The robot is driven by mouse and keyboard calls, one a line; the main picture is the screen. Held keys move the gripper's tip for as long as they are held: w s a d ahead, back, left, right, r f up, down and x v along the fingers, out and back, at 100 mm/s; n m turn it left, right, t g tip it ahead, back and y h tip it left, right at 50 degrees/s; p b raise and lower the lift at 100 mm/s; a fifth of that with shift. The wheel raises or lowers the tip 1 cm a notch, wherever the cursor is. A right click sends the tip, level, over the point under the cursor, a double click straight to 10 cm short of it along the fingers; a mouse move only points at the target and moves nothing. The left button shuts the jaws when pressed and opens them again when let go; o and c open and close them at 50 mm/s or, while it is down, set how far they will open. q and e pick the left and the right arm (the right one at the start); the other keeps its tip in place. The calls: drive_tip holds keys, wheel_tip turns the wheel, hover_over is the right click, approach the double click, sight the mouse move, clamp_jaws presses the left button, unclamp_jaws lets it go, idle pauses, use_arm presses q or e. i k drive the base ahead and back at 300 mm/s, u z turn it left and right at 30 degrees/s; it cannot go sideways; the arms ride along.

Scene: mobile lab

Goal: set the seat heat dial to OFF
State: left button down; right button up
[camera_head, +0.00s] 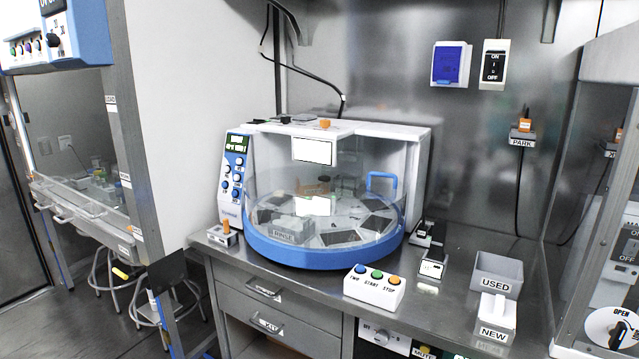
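I cannot read a "seat heat" label on any control, so I cannot tell which one is that dial. A larger white dial marked OPEN with a black pointer (617,331) is at the lower right corner. A dark knob (54,40) is on the blue-and-white panel at the upper left. Neither of my grippers shows in the head view.
A round blue-based machine (322,256) with a clear cover stands on the steel bench (462,262). A three-button box (374,288) and USED (497,273) and NEW (495,318) bins sit at the front. An ON/OFF wall switch (493,65) is above. Stools stand at left.

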sight(323, 122)
drive_tip(key=u, duration=1.6)
drive_tip(key=i, duration=1.35)
drive_tip(key=z, duration=2.5)
